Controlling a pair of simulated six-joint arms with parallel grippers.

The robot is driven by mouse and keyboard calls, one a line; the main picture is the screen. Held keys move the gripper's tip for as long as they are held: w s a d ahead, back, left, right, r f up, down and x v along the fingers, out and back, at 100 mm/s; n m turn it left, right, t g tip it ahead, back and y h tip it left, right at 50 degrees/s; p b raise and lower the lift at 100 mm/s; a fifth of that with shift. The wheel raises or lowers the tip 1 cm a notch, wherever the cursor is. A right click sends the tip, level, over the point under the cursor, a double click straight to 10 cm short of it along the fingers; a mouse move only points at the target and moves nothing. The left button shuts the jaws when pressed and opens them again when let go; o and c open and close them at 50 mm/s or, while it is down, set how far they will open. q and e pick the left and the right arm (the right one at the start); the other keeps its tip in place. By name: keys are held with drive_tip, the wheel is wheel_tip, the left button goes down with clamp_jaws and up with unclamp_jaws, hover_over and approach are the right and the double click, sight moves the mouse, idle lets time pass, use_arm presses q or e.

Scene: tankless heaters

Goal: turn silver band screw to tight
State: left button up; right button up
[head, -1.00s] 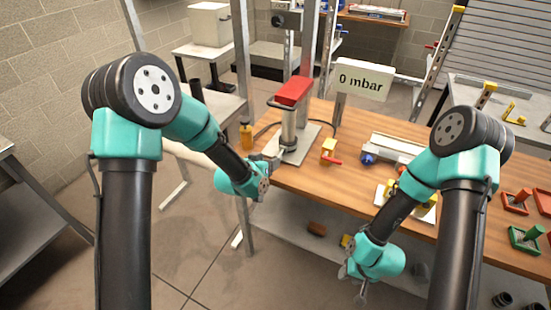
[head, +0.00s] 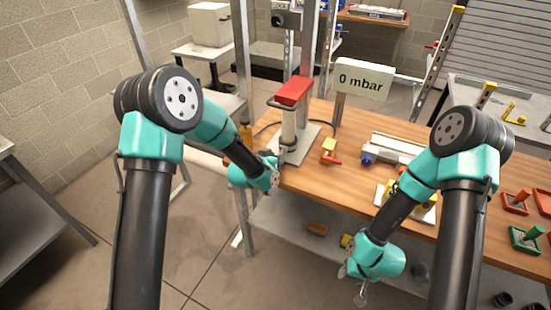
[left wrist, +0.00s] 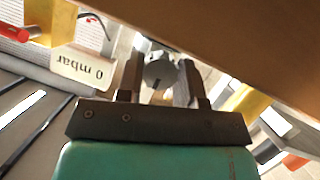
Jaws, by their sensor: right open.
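My left gripper (head: 279,163) is at the table's near left edge, by the base of the upright post with the red top. In the left wrist view, a grey round piece with a dark slot (left wrist: 160,73) lies between the left gripper's two spread fingers (left wrist: 160,82). It may be the silver band screw, but I cannot be sure. I cannot tell whether the fingers touch it. In the head view the screw is too small or hidden to make out. My right gripper (head: 353,287) is open and empty, low in front of the table.
A post with a red top (head: 293,92) stands on a metal plate. A "0 mbar" sign (head: 363,79) is behind it.

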use_arm(q)
drive_tip(key=c, duration=0.4)
drive_tip(key=shift+c, duration=0.2)
drive_tip(key=m+y, duration=0.1)
drive_tip(key=m, duration=0.1)
drive_tip(key=shift+d+m+t+y, duration=0.1)
drive_tip(key=shift+m+t+y, duration=0.2)
drive_tip(key=shift+y, duration=0.1)
drive_tip(key=shift+s+m+t+y, duration=0.1)
drive_tip(key=shift+m+t+y, duration=0.3)
drive_tip(key=shift+m+y, duration=0.45)
drive_tip(key=o, duration=0.9)
drive_tip(key=shift+o, duration=0.2)
